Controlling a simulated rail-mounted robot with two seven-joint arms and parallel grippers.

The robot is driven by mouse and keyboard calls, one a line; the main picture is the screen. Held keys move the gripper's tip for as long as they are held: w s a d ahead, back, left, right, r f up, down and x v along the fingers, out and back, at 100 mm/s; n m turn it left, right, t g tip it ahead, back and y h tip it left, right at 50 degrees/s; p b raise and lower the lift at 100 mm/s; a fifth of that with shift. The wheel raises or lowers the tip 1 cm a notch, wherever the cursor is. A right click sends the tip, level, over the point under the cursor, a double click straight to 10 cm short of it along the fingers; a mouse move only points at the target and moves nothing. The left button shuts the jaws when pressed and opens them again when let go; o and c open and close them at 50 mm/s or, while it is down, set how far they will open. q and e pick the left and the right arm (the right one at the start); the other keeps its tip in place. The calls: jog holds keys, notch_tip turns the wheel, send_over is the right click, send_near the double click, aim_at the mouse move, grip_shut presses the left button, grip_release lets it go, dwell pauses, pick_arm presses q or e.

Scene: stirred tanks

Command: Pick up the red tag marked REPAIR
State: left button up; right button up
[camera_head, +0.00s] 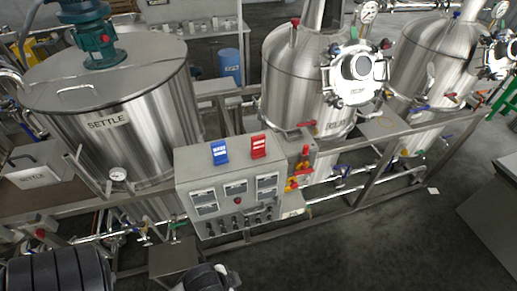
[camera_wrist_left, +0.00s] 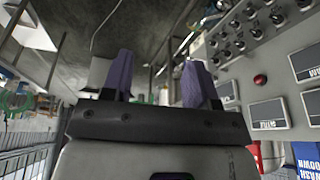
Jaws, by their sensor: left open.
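A red tag (camera_head: 259,146) stands on the top right of the grey control box (camera_head: 185,163), to the right of a blue tag (camera_head: 220,152). Its lettering is too small to read in the head view. In the left wrist view, the blue tag (camera_wrist_left: 306,160) shows upside down at the lower right edge. A red patch beside it may be the red tag, but I cannot be sure. My left gripper (camera_wrist_left: 157,82) is open, with nothing between its two purple fingers. It is beside the box's front, apart from the red tag. My right gripper is not in view.
The box front has displays, a red lamp (camera_head: 237,200) and several knobs. A red and yellow switch (camera_head: 299,175) is on its right side. The SETTLE tank (camera_head: 150,105) stands behind left, a steel tank (camera_head: 290,85) behind right. Floor (camera_head: 390,240) at lower right is clear.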

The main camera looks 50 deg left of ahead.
pick_arm(q)
jog(key=shift+c, duration=0.7)
jog(key=shift+w, duration=0.1)
